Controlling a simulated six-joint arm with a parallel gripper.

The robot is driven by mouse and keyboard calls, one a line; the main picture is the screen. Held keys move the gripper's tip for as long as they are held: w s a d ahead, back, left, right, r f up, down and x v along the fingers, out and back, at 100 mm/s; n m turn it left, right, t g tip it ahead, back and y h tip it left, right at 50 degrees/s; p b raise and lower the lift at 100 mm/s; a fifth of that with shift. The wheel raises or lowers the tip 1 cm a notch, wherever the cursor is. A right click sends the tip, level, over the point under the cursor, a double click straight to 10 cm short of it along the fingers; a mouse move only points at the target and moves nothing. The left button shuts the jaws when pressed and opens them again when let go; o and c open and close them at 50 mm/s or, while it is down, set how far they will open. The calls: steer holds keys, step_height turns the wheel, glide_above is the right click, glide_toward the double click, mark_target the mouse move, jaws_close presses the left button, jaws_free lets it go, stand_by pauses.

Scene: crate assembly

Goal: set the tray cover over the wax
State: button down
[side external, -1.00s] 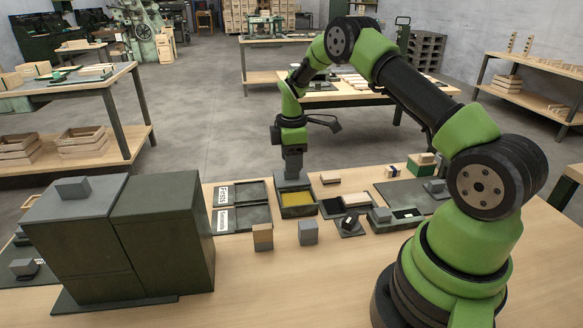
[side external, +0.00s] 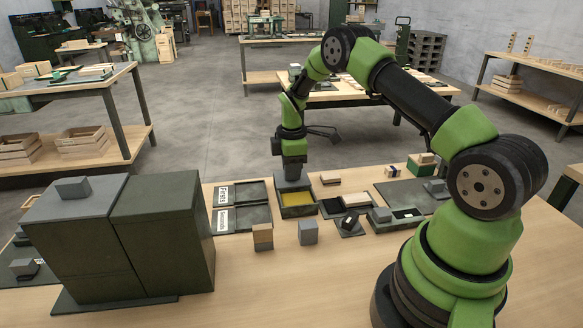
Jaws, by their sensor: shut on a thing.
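A dark tray (side external: 298,212) with yellow wax (side external: 298,198) in it stands on the bench, just below my gripper in the picture. A flat grey plate, which looks like the tray cover (side external: 305,185), shows at the tray's far edge. The wax still shows in front of it. I cannot tell whether the cover rests on the bench behind the tray or hangs just above it. My gripper (side external: 294,174) points straight down and is shut on the cover from above. Its fingertips are too small to make out clearly.
Flat dark trays with white labels (side external: 222,195) lie left of the wax tray. A tan block (side external: 262,236) and a grey block (side external: 308,232) stand in front. A large dark cabinet (side external: 165,240) stands at left. More dark trays (side external: 400,214) lie at right.

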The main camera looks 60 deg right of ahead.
steer(key=s+a, duration=0.5)
steer(key=shift+s, duration=0.1)
steer(key=c, duration=1)
jaws_free()
steer(key=shift+c, duration=0.2)
steer(key=shift+r, duration=0.15)
steer(key=shift+r, duration=0.35)
step_height(320, 180, up, 9)
